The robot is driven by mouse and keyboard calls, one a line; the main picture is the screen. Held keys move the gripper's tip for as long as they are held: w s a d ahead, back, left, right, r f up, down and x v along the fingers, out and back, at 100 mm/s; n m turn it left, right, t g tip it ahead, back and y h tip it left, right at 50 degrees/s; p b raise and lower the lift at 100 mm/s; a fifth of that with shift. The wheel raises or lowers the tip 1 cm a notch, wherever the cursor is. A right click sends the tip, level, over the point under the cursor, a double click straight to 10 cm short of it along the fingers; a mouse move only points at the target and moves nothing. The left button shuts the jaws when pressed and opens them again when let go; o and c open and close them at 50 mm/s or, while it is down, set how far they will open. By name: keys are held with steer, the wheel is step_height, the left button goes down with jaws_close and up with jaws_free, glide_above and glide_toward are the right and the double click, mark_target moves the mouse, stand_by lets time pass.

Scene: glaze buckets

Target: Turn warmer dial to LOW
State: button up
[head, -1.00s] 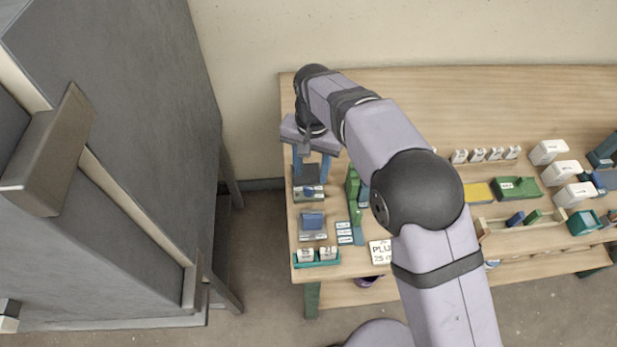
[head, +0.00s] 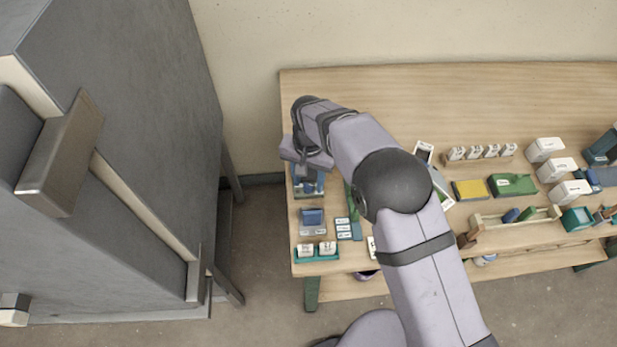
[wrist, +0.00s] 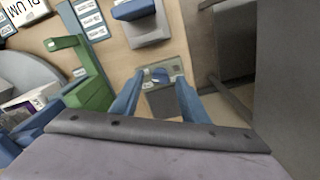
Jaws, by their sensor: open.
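The warmer (wrist: 166,103) is a small unit with a dark plate and a pale grey-green front panel. A small blue dial (wrist: 158,74) sits on that panel in the wrist view. My gripper (wrist: 158,80) is open, its two blue fingers on either side of the dial, with no clear contact visible. In the head view my gripper (head: 308,188) points down over the warmer at the table's left end and hides most of it. The panel's markings and the dial's setting are too small to read.
A grey unit with a blue top (head: 312,217) stands in front of the warmer. A green object (wrist: 92,85) stands close beside it. A teal tray (head: 316,255) with white blocks is at the front corner. A large grey cabinet (head: 130,130) stands left, across a gap.

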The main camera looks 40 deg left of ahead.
steer(key=shift+f, duration=0.1)
jaws_close()
steer(key=shift+n, duration=0.4)
steer(key=n+b, duration=0.1)
steer(key=n, duration=0.8)
steer(key=shift+b, duration=0.4)
steer(key=shift+a, duration=0.1)
